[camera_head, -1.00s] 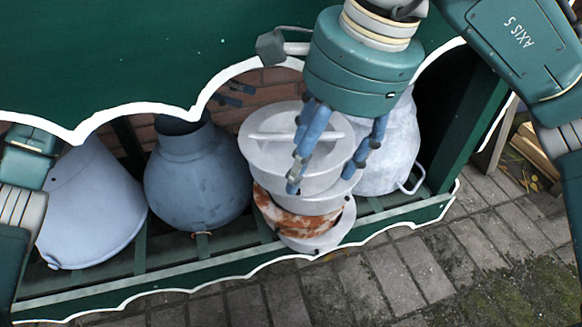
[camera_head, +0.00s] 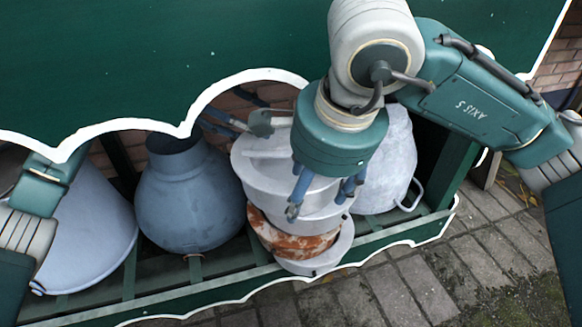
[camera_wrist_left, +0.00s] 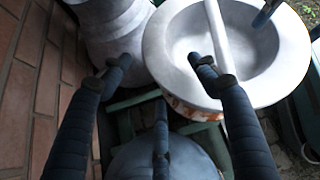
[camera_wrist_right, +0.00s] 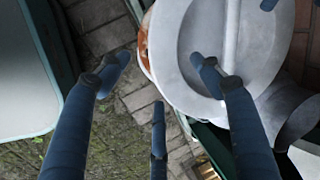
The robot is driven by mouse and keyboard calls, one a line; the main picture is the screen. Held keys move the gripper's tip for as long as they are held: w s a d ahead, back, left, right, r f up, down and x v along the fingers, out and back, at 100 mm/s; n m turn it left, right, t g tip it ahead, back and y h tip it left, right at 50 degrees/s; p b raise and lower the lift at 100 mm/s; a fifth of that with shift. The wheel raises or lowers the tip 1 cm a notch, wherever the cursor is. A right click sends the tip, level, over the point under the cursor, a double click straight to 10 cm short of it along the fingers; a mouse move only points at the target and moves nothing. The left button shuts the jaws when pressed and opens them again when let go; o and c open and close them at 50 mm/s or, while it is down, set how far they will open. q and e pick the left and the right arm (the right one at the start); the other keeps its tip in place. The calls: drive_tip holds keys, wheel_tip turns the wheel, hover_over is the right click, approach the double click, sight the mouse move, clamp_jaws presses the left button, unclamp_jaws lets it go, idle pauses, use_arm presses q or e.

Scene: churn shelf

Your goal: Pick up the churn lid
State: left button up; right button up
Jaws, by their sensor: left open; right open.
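The churn lid (camera_head: 262,172) is a pale grey dish with a raised rim and a bar handle across it. It sits on top of a stacked, rust-banded churn (camera_head: 300,243) in the shelf. My right gripper (camera_head: 320,202) is open, over the lid's right side, and covers part of it. My left gripper (camera_head: 232,118) reaches in from behind the shelf's front board, open at the lid's far left side. The left wrist view shows the lid (camera_wrist_left: 293,70) and its bar handle (camera_wrist_left: 220,35) beside my open fingers. In the right wrist view the lid (camera_wrist_right: 268,55) lies right of centre.
A blue-grey churn (camera_head: 190,200) stands left of the stack, a pale cone-shaped one (camera_head: 85,235) further left. A pale bucket (camera_head: 385,165) with a handle is at right. The green scalloped board (camera_head: 120,60) overhangs the shelf. Paving (camera_head: 400,280) in front is clear.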

sight(306, 205)
use_arm(q)
drive_tip(key=shift+x, duration=2.2)
use_arm(e)
drive_tip(key=shift+x, duration=2.2)
use_arm(q)
drive_tip(key=shift+s+r, duration=0.1)
clamp_jaws()
use_arm(e)
drive_tip(key=c, duration=1.6)
clamp_jaws()
use_arm(q)
drive_tip(key=shift+d+r, duration=0.1)
use_arm(e)
drive_tip(key=shift+w, duration=0.1)
